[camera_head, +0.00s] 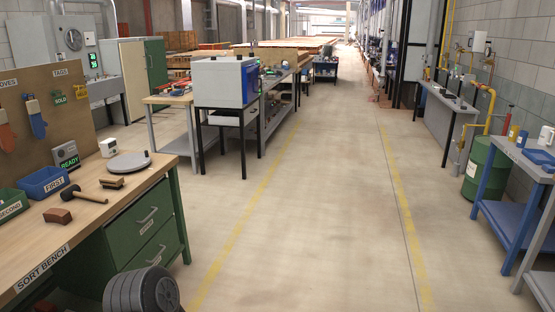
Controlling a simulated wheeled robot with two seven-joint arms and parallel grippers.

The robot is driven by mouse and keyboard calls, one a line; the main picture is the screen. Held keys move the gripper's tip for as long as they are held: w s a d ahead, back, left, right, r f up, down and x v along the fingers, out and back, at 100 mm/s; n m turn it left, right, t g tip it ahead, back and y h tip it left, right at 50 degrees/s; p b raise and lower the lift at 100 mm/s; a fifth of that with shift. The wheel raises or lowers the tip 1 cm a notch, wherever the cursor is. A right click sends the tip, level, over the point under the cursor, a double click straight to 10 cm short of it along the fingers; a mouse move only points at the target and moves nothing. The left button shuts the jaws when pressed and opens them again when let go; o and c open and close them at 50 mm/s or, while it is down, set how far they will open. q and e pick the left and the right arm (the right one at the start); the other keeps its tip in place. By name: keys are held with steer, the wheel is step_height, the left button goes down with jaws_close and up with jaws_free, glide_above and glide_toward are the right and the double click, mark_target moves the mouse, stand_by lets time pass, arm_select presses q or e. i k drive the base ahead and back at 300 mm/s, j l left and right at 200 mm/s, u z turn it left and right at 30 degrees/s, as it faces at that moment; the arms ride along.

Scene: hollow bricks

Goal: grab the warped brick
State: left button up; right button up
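A small reddish-brown brick (58,215) lies on the wooden top of the sort bench (100,213) at the left, near its front edge. It is too small in the picture to tell clearly whether it is warped or hollow. Neither of my grippers is in view.
Around the brick are a mallet (84,197), a brush-like object (111,183), a round grey plate (129,163), a blue FIRST bin (43,182) and a green SECOND bin (11,206). A READY display (66,156) stands behind. The aisle floor (310,220) is clear.

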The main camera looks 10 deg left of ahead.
mark_target(59, 216)
steer(key=i+u, duration=0.35)
steer(key=i, duration=0.45)
steer(key=i+l+u, duration=0.1)
steer(key=i+u, duration=0.2)
steer(key=i, duration=0.45)
steer(key=i+j+u, duration=0.2)
steer(key=i+j, duration=0.25)
steer(key=i+j+u, duration=0.25)
steer(key=i+j, duration=0.5)
steer(key=j, duration=0.2)
